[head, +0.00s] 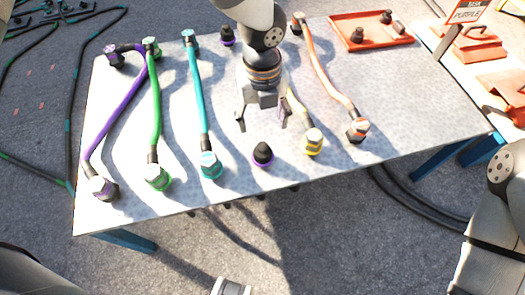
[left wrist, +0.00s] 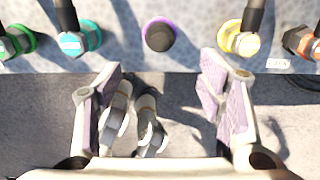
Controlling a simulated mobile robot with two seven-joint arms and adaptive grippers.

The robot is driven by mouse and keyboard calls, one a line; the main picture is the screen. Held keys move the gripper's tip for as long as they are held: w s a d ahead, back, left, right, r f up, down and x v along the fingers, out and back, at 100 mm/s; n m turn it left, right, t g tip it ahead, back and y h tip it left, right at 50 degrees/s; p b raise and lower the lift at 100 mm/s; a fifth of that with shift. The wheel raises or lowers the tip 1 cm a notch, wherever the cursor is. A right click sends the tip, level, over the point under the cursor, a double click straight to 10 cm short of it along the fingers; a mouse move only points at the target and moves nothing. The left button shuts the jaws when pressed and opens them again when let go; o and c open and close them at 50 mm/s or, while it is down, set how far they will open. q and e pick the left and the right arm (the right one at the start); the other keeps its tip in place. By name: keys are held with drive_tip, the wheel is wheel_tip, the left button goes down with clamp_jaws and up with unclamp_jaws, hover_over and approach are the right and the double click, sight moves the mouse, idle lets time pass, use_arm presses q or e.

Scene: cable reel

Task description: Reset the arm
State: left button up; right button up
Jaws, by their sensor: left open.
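My left gripper (head: 262,120) is open and empty above the middle of the grey table (head: 330,150). Its two fingers are spread wide in the left wrist view (left wrist: 160,72), with nothing between the pads. A black plug with a purple ring (head: 263,155) stands upright on the table, just in front of the gripper in the head view. The same plug (left wrist: 158,36) shows beyond the fingertips in the left wrist view, apart from them. My right arm (head: 495,215) shows at the right edge, but its gripper is not seen.
Purple (head: 117,110), green (head: 155,110), teal (head: 197,100), yellow (head: 298,108) and orange (head: 323,75) cables lie across the table. My left arm partly hides the yellow one. A red tray (head: 370,42) with two dark parts sits at the back right. Another purple-ringed plug (head: 227,36) stands behind.

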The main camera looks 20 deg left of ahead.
use_arm(q)
drive_tip(key=s+f+n+g+h+p, duration=0.1)
drive_tip(key=s+f+n+p, duration=0.15)
drive_tip(key=s+n, duration=0.5)
drive_tip(key=s+f+n+g+h+p, duration=0.15)
drive_tip(key=s+f+n, duration=0.3)
drive_tip(key=s, duration=0.55)
drive_tip(key=s+a+r+n+y+p, duration=0.1)
drive_tip(key=s+a+n, duration=0.4)
drive_tip(key=s+n, duration=0.3)
drive_tip(key=s+a+r+n+y+p, duration=0.1)
drive_tip(key=s+a+n, duration=0.3)
drive_tip(key=s+n, duration=0.5)
drive_tip(key=s+r+p, duration=0.1)
drive_tip(key=s, duration=0.1)
drive_tip(key=shift+s+a+r+n+p, duration=0.15)
drive_tip(key=shift+s+a+n+p, duration=0.15)
drive_tip(key=shift+s+a, duration=0.1)
use_arm(e)
drive_tip(key=w+r+t, duration=0.3)
drive_tip(key=w+r, duration=0.4)
drive_tip(key=r, duration=0.1)
drive_tip(key=shift+w+r, duration=0.3)
drive_tip(key=shift+w, duration=0.05)
use_arm(q)
drive_tip(key=shift+y, duration=0.25)
